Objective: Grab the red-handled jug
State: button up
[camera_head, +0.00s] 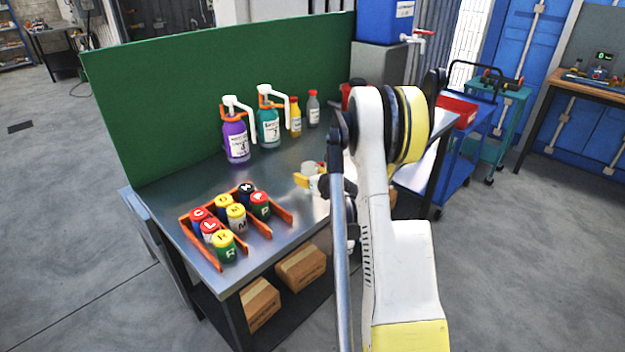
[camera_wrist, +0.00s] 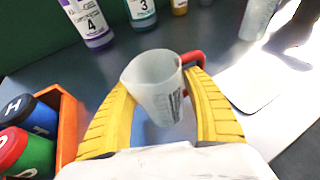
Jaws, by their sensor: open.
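The jug (camera_wrist: 155,85) is whitish and translucent, with a red handle (camera_wrist: 193,58) on its right side in the wrist view. It stands on the metal bench, slightly tilted in the picture. My gripper (camera_wrist: 163,100) is open, with one yellow finger on each side of the jug. The right finger lies close to the handle; I cannot tell whether either finger touches. In the head view my gripper (camera_head: 313,182) is low over the bench, and my arm hides most of the jug.
Purple (camera_head: 236,140) and teal (camera_head: 268,125) pump bottles stand behind, near the green panel (camera_head: 200,90), with smaller yellow (camera_head: 295,118) and grey (camera_head: 313,110) bottles. Left on the bench, an orange rack (camera_head: 262,226) holds several lettered cans. A pale mat (camera_wrist: 250,85) lies right of the jug.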

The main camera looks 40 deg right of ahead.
jog(key=c, duration=0.9)
jog(key=shift+r, duration=0.15)
